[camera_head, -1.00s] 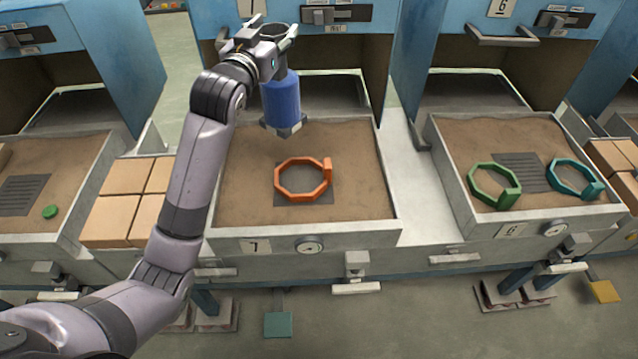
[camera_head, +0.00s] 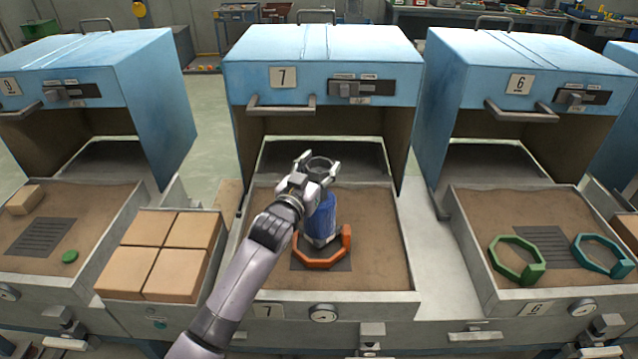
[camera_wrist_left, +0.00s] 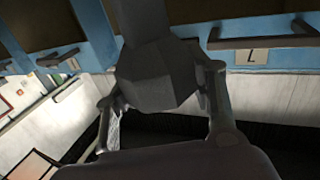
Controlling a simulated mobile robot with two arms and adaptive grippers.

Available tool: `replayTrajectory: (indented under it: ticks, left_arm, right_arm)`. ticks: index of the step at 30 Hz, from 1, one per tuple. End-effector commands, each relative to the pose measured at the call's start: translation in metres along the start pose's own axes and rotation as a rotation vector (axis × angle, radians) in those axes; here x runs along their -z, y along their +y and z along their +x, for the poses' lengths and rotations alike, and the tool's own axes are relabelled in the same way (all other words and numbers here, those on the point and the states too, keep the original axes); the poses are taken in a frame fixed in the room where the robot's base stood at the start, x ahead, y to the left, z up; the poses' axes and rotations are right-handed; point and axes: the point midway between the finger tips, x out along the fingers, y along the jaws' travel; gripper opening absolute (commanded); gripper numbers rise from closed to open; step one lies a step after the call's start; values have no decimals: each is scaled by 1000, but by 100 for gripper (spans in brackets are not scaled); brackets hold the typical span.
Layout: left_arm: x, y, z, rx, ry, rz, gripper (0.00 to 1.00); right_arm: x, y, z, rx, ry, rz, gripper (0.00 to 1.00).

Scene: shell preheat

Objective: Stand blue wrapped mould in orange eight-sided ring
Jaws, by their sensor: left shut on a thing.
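The blue wrapped mould (camera_head: 322,216) hangs from my left gripper (camera_head: 322,167), which is shut on its top end. It looks close to upright, with its pale lower end over the opening of the orange eight-sided ring (camera_head: 320,262). The ring lies on a dark plate in the sand tray of station 7; its front side shows and the mould and gripper cover part of the rest. I cannot tell whether the mould touches the plate or ring. In the left wrist view my left gripper (camera_wrist_left: 160,100) has a grey faceted piece between its fingers. My right gripper is out of view.
The sand tray (camera_head: 385,250) has free room right of the ring. A blue hood (camera_head: 325,65) rises behind it. Tan blocks (camera_head: 160,255) stand to the left. A green ring (camera_head: 517,260) and a teal ring (camera_head: 602,255) lie in the right-hand tray.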

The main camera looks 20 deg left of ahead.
Motion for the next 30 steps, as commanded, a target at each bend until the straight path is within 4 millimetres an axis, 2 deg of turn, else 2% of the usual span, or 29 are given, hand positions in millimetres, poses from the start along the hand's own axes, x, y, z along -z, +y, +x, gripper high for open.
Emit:
replayTrajectory:
  ticks: [4, 12, 28, 29, 30]
  left_arm:
    - [-9, 0, 0, 0, 4, 0, 0]
    - [-44, 0, 0, 0, 5, 1, 0]
    - [-53, 0, 0, 0, 6, 0, 0]
    - [-55, 0, 0, 1, 1, 0, 51]
    - [-55, 0, 0, 1, 1, 0, 54]
  right_arm:
    - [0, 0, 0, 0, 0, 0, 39]
    - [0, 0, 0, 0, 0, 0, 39]
    - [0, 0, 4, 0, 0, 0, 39]
    - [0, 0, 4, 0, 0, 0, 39]
    - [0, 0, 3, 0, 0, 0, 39]
